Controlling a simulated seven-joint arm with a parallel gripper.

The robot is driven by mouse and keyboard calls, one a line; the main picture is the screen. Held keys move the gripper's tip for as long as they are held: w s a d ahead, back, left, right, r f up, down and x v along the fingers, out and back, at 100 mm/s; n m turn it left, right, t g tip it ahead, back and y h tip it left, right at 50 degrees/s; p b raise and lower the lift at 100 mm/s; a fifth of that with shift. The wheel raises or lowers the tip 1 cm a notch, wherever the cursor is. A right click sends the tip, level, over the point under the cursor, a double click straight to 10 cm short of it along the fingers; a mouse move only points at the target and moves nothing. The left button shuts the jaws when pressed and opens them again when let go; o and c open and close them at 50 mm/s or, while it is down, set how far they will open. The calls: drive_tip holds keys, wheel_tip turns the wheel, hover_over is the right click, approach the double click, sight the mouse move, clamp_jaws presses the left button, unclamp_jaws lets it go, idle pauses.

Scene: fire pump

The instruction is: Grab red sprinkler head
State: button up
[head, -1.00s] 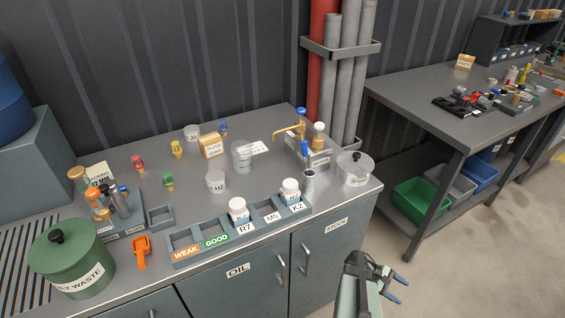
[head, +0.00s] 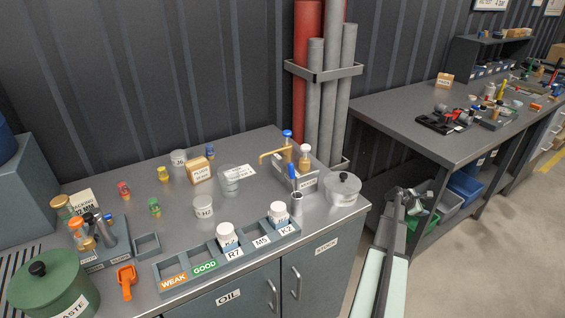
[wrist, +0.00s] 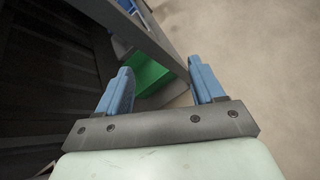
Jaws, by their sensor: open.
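A small red sprinkler head (head: 124,189) stands on the grey cabinet top at the left, with yellow (head: 163,174), green (head: 154,207) and blue (head: 210,152) ones near it. My gripper (head: 412,192) is in the head view to the right of this cabinet, over the gap before the second bench, far from the red head. In the wrist view my gripper (wrist: 160,88) has its two blue fingers apart with nothing between them. The red head is not in the wrist view.
A labelled tray (head: 204,268) with bottles lines the cabinet's front edge. A green waste can (head: 50,290) and a bottle rack (head: 122,252) stand at the left. The second bench (head: 400,120) holds tools, with bins below. Grey pipes (head: 330,100) rise behind.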

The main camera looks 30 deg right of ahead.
drive_tip(key=w+a+r+m+t, duration=0.15)
drive_tip(key=w+a+r, duration=0.25)
drive_tip(key=w+r, duration=0.5)
drive_tip(key=w+a+r+t, duration=0.3)
drive_tip(key=w+r, duration=0.2)
drive_tip(key=r, duration=0.8)
drive_tip(key=w+a+r+m+t, duration=0.1)
drive_tip(key=w+a+r+t, duration=0.25)
drive_tip(key=w+r, duration=0.6)
drive_tip(key=w+a+r+m+t+y, duration=0.1)
drive_tip(key=w+a+r+y, duration=0.1)
drive_tip(key=w+a+r, duration=0.45)
drive_tip(key=w+a+r+m+t+y, duration=0.2)
drive_tip(key=w+a+r, duration=0.1)
drive_tip(key=a+r, duration=0.5)
drive_tip(key=w+a+f+m+g+y, duration=0.1)
drive_tip(key=w+a+f+m+y, duration=0.15)
drive_tip(key=w+a, duration=0.55)
drive_tip(key=w+a+f+m+y, duration=0.1)
drive_tip(key=w+a+f+m, duration=0.25)
drive_tip(key=a, duration=0.75)
drive_tip(key=m+g+y, duration=0.4)
drive_tip(key=m+g, duration=0.5)
drive_tip(key=m, duration=0.6)
approach(125, 190)
drive_tip(key=f, duration=0.3)
drive_tip(key=w+f, duration=0.1)
drive_tip(key=f, duration=0.7)
drive_tip(key=shift+w+a+f, duration=0.1)
drive_tip(key=shift+w, duration=0.2)
